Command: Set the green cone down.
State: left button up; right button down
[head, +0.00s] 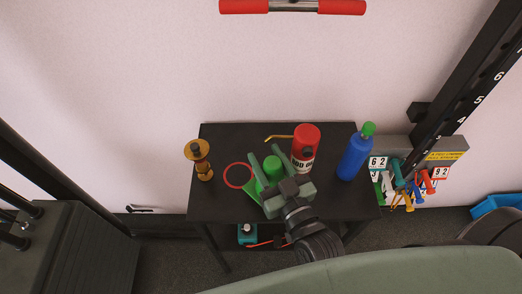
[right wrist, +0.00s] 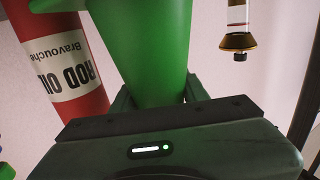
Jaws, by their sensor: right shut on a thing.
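The green cone (head: 273,166) is over the middle of the black table (head: 232,136) in the head view. My right gripper (head: 265,158) is shut on it, with one finger on each side. In the right wrist view the cone (right wrist: 155,45) fills the space between the fingers of the gripper (right wrist: 157,92); its upper part in the picture runs out of frame. A green edge shows low beside the gripper in the head view. I cannot tell whether the cone touches the tabletop. My left gripper is not in view.
A red can (head: 306,138) stands close right of the cone, and a blue bottle (head: 354,158) with a green cap farther right. A red ring (head: 238,187) lies left of the cone. An amber, bottle-like object (head: 201,166) stands at the left edge. The back left tabletop is bare.

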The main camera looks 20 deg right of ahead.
jog(key=shift+w+a, duration=0.15)
jog(key=shift+w, duration=1.05)
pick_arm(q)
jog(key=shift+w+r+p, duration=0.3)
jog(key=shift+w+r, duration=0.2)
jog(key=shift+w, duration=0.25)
pick_arm(e)
jog(key=f, duration=0.1)
jog(key=w+f, duration=0.1)
jog(key=f, duration=0.1)
jog(key=shift+w+a+f, duration=0.1)
jog(key=shift+f, duration=0.1)
jog(key=shift+f, duration=0.15)
jog(key=c, duration=0.7)
grip_release()
